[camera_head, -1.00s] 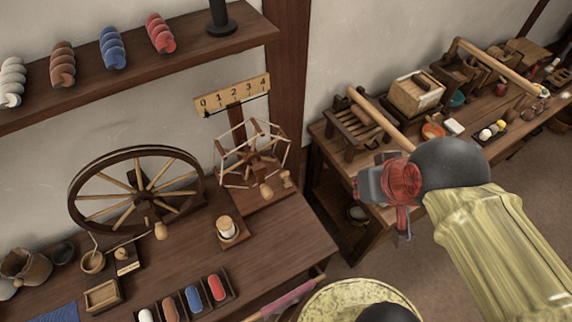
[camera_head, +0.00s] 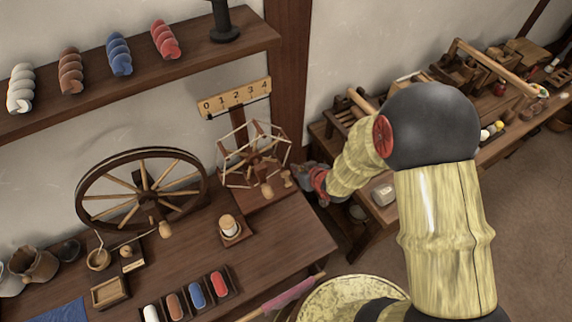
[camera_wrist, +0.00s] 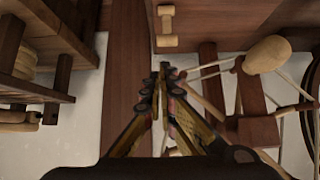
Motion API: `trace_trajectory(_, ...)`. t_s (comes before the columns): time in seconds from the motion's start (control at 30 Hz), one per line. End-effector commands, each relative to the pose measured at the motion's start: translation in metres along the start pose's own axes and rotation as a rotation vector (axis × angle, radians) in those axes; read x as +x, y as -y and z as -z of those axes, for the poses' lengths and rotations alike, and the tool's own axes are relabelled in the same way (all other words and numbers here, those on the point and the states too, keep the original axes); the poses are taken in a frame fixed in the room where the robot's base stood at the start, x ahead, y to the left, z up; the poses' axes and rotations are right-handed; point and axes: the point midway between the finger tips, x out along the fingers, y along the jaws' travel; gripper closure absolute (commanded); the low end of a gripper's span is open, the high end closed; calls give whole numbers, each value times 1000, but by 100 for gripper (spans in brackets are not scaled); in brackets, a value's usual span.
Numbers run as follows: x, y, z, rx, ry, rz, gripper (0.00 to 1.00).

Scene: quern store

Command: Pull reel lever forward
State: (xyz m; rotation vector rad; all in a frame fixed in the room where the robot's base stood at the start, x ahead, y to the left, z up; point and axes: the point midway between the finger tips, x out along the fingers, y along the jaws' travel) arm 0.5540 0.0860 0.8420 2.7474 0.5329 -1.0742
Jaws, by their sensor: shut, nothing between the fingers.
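The reel (camera_head: 255,155) is a light wooden frame of spokes and bars on a dark base at the right end of the near bench. A pale wooden crank knob (camera_head: 267,190) sits at its front. A small pale spool-shaped peg (camera_head: 287,179), which looks like the lever, stands to its right. In the wrist view the peg (camera_wrist: 166,25) lies just beyond my fingertips, and the crank knob (camera_wrist: 268,54) is to the right. My gripper (camera_wrist: 164,70) is shut and empty, apart from the peg. In the head view my gripper (camera_head: 308,174) is right of the reel, partly hidden by my forearm.
A spinning wheel (camera_head: 142,200) stands left of the reel, with a spool on a block (camera_head: 231,230) in front. A numbered scale board (camera_head: 235,97) is above the reel. A cluttered bench (camera_head: 380,205) is at right. Reel bars lie close to my fingers' right side.

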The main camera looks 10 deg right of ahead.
Motion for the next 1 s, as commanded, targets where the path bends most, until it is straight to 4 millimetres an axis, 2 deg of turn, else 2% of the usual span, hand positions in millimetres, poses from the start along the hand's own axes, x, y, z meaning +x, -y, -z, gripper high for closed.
trace_trajectory(0.47,8,3,-3,0,-7,9,100)
trace_trajectory(1.0,90,3,-4,0,-6,8,100)
